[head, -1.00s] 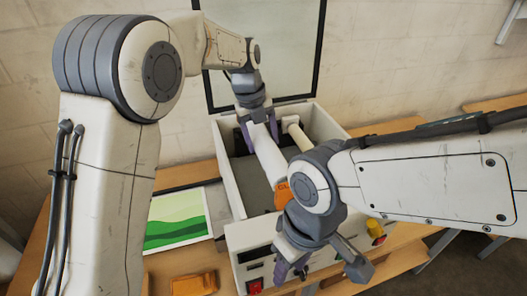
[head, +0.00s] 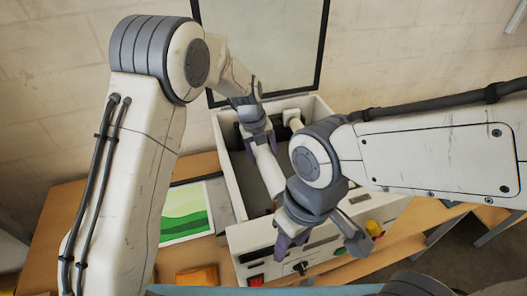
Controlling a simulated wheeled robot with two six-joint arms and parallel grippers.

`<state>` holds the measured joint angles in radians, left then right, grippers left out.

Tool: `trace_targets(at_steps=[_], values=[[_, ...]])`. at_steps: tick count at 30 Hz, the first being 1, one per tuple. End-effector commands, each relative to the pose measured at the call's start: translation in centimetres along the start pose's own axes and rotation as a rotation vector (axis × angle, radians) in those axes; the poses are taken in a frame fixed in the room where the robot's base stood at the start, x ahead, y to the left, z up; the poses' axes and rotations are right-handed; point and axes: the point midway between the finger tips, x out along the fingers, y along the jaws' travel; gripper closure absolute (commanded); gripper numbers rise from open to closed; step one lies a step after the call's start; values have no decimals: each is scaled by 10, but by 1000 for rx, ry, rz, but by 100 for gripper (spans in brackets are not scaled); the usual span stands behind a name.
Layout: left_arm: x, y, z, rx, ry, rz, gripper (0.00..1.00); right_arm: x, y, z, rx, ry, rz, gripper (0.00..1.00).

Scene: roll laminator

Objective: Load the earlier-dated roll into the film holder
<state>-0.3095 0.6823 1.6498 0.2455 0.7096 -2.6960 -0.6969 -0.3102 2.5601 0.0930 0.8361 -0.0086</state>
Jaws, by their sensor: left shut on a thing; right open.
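The laminator (head: 233,182) is a white open-topped box with its dark-framed lid (head: 262,45) raised behind it. My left gripper (head: 262,146) is over the box opening, shut on a white film roll (head: 269,172). The roll slants toward the front; its near end and any date label are hidden behind my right arm. A second white cylinder end (head: 294,121) shows at the back right inside the box; I cannot tell whether it is a roll or part of the holder. My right gripper (head: 322,243) is open and empty in front of the laminator's front panel.
A green landscape print (head: 185,212) lies on the wooden table (head: 85,210) left of the laminator. An orange block (head: 197,279) lies at the front. The front panel has a red switch (head: 256,281), a black knob (head: 300,268) and a yellow button (head: 374,228).

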Motion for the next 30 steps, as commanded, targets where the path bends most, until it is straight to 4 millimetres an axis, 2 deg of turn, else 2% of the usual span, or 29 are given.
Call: trace_targets(at_steps=[8, 20, 21, 22, 23, 30], values=[[2, 0, 1, 1, -4, -3, 100, -1, 0, 0, 0, 0, 0, 53], [11, 1, 1, 1, -4, -3, 100, 10, 1, 0, 2, 0, 0, 53], [11, 2, 0, 1, -1, 0, 17, 9, 1, 0, 2, 0, 0, 53], [10, 2, 0, 1, -1, 0, 5, 8, 1, 0, 2, 0, 0, 53], [10, 2, 0, 1, -1, 0, 0, 8, 1, 0, 2, 0, 0, 53], [9, 2, 0, 1, -1, 0, 0, 7, 0, 0, 1, 0, 0, 53]])
